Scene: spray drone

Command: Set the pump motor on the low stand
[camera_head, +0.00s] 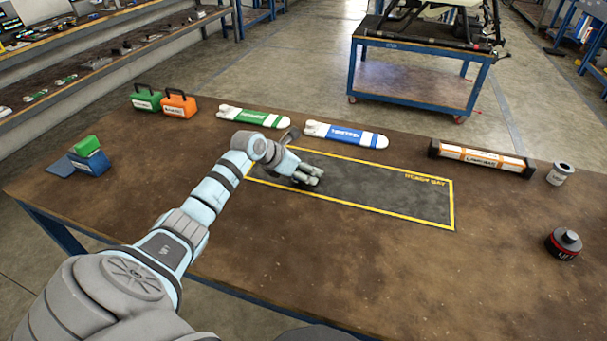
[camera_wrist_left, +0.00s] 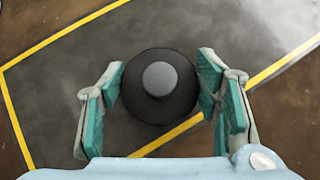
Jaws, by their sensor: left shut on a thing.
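My left gripper (camera_head: 309,178) is low over the left part of a dark, yellow-bordered mat on the workbench. In the left wrist view its teal-padded fingers are on either side of a round black thing with a grey knob (camera_wrist_left: 160,88), and they are shut on it. It looks like a motor seen from above, probably the pump motor; in the head view the gripper hides it. A similar red and black round thing with a grey top (camera_head: 564,244) stands at the bench's right. I cannot make out which thing is the low stand. My right gripper is not in view.
The mat (camera_head: 400,195) is bare to the right of my gripper. Two bottle-shaped tanks, green-marked (camera_head: 254,117) and blue-marked (camera_head: 346,134), lie behind it. A long orange-labelled box (camera_head: 481,160) and a white can (camera_head: 560,174) are at right. Small cases (camera_head: 178,106) stand at back left.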

